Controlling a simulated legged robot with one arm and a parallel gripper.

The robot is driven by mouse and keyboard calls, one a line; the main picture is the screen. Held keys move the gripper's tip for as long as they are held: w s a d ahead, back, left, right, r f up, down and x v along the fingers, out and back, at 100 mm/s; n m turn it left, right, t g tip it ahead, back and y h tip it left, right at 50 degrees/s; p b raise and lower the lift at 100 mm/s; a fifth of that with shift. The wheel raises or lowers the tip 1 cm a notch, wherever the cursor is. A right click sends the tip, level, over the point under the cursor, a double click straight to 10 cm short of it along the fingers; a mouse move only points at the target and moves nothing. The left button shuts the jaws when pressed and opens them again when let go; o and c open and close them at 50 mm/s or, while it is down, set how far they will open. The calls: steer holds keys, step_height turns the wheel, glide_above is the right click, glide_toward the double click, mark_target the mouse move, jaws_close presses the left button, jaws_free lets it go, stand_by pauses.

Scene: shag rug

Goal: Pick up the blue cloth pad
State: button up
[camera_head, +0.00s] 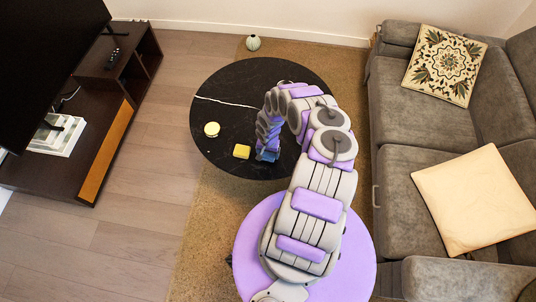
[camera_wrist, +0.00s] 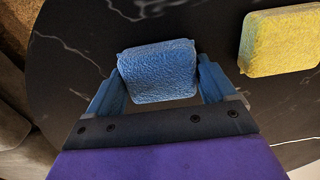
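The blue cloth pad (camera_wrist: 158,72) lies between the two blue fingers of my gripper (camera_wrist: 160,65) in the wrist view. The left finger meets the pad's left edge, and the right finger is very close to its right edge. I cannot tell whether the fingers are pressing on it. In the head view my gripper (camera_head: 268,150) is low over the right part of the black round table, and the pad is hard to tell apart from the blue fingers there. Whether the pad rests on the tabletop is unclear.
A yellow sponge (camera_head: 242,151) lies on the black table (camera_head: 225,100), left of my gripper; it also shows in the wrist view (camera_wrist: 280,40). A round yellowish item (camera_head: 212,129) is farther left. A grey sofa (camera_head: 410,130) stands right, a TV bench (camera_head: 118,125) left.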

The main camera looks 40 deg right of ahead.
steer(key=c, duration=0.4)
steer(key=shift+r+p, duration=0.3)
steer(key=shift+r, duration=0.25)
step_height(320, 180, up, 3)
steer(key=shift+d+r+p, duration=0.1)
steer(key=shift+p, duration=0.75)
steer(key=s+a, duration=0.1)
steer(key=s, duration=0.4)
steer(key=s+a+b, duration=0.1)
steer(key=s+a, duration=0.1)
steer(key=s, duration=0.3)
steer(key=s+a+b, duration=0.1)
steer(key=s+a, duration=0.1)
steer(key=s, duration=0.3)
steer(key=shift+a+r, duration=0.25)
steer(key=shift+r, duration=0.1)
